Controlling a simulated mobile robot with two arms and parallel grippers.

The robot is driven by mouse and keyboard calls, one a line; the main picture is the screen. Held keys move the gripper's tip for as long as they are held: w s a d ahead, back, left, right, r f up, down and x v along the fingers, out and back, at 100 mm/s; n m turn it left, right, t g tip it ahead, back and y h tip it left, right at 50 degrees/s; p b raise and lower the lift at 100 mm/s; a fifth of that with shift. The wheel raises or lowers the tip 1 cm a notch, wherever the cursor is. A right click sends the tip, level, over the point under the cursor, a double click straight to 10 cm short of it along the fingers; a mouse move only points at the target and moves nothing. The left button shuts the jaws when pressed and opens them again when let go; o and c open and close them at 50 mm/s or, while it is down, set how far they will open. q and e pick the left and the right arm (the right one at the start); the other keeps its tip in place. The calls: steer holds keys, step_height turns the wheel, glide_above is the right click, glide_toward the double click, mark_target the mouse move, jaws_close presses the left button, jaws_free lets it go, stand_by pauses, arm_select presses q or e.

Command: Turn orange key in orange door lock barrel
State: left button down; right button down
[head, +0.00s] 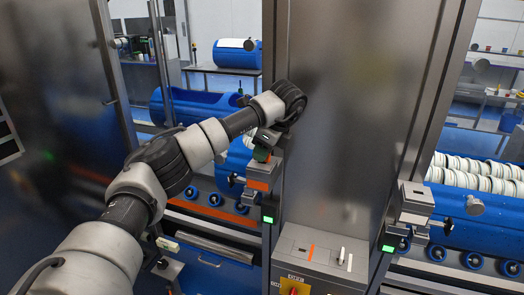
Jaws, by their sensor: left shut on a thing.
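My left arm reaches in from the left, and my left gripper (266,142) is at the orange-marked lock housing (261,174) on the post left of the steel panel. The gripper is shut at the top of this housing. The orange key is hidden by my gripper and the housing, so its angle cannot be told. The lock barrel itself is also hidden. The orange band (258,185) on the housing's front is visible. My right gripper is not in view.
A grey control box (318,262) with a yellow-and-red switch (294,286) stands below the steel panel (345,120). A similar lock housing (413,200) is at the right. Blue tubs (470,215) lie behind the openings. Green lights (268,219) glow on the posts.

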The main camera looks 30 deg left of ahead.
arm_select(q)
steer(key=shift+r+n+g+p, duration=0.15)
steer(key=shift+n+g+p, duration=0.25)
steer(key=shift+n+p, duration=1.3)
steer(key=shift+h, duration=0.3)
steer(key=shift+m, duration=1.1)
steer(key=c, duration=1.1)
jaws_free()
steer(key=shift+t, duration=0.3)
